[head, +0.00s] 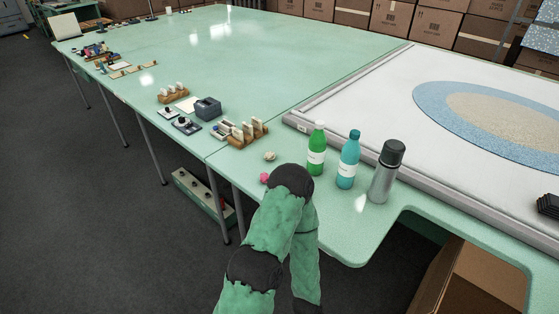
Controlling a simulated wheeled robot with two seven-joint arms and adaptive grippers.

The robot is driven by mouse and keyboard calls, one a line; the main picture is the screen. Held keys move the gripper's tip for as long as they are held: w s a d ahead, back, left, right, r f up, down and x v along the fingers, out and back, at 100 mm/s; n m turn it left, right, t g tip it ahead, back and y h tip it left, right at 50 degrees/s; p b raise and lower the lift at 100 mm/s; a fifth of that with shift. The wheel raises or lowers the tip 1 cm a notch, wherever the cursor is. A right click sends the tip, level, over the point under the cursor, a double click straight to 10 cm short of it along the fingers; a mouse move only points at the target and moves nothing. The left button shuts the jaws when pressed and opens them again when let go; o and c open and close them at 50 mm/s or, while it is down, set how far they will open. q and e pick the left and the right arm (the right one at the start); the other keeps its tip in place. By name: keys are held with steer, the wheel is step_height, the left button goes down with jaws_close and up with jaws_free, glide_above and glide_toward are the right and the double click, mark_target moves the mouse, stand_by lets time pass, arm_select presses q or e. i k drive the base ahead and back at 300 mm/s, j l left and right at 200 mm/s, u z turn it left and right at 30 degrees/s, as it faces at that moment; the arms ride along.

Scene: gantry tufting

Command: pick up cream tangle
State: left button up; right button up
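The cream tangle (270,156) is a small pale clump on the green table top, near its front edge. A pink tangle (264,178) lies just in front of it, close to the edge. One of my arms, covered in green with black joints, rises from the bottom of the head view and bends back down just right of the tangles. Its black joint is near the cream tangle, with no contact visible. I cannot tell which arm it is. Neither gripper shows in this view.
A green bottle (316,150), a teal bottle (348,160) and a grey flask (386,172) stand right of the tangles. A wooden rack (247,133) stands behind. The white tufting frame (400,100) is at the right. The table (240,55) has free room at the back.

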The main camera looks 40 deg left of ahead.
mark_target(269, 156)
steer(key=u, duration=1.55)
steer(key=i+j+u, duration=0.35)
steer(key=i+u, duration=0.35)
steer(key=k+j, duration=0.05)
